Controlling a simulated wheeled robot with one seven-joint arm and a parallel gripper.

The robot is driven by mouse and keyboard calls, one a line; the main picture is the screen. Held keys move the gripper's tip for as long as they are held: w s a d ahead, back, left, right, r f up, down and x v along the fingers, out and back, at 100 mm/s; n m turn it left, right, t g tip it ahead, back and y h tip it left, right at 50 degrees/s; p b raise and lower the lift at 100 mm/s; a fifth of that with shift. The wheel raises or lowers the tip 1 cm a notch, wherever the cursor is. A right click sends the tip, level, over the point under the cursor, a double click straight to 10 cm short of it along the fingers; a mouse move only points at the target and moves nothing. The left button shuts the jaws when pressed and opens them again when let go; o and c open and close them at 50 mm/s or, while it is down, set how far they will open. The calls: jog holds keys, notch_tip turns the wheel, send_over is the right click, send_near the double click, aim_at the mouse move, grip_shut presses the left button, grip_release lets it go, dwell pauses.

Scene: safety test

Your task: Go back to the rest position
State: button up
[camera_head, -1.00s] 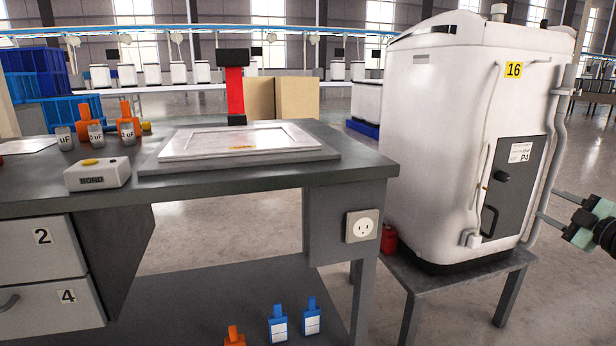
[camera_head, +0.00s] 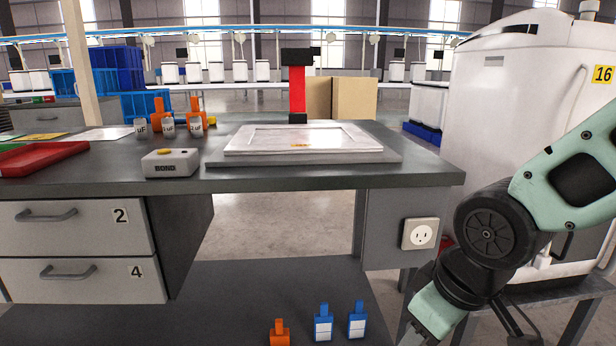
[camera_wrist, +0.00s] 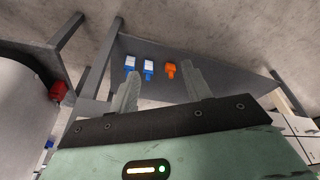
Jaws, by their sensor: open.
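My gripper (camera_wrist: 160,88) is open and empty in the wrist view, its two fingers spread apart. Beyond the fingers lie the table's lower shelf and several tagged items. In the head view my arm comes in from the right edge and bends down in front of the white machine (camera_head: 535,75), marked 16. The fingertips are not visible in the head view.
The workbench (camera_head: 330,183) holds a white panel (camera_head: 305,141), a BOND box (camera_head: 170,163) and a red tray (camera_head: 35,158). Blue locks (camera_head: 323,325) and an orange lock (camera_head: 279,333) stand on the lower shelf. An outlet (camera_head: 420,233) is on the bench side. Floor shows beneath the bench.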

jog(key=s+a+g+h, duration=0.1)
jog(key=s+a+g, duration=0.15)
jog(key=s, duration=0.95)
notch_tip(320, 180, up, 36)
jog(key=p, duration=3.5)
jog(key=shift+w+d+f, duration=0.15)
jog(key=shift+w+d, duration=0.25)
jog(key=shift+w, duration=0.05)
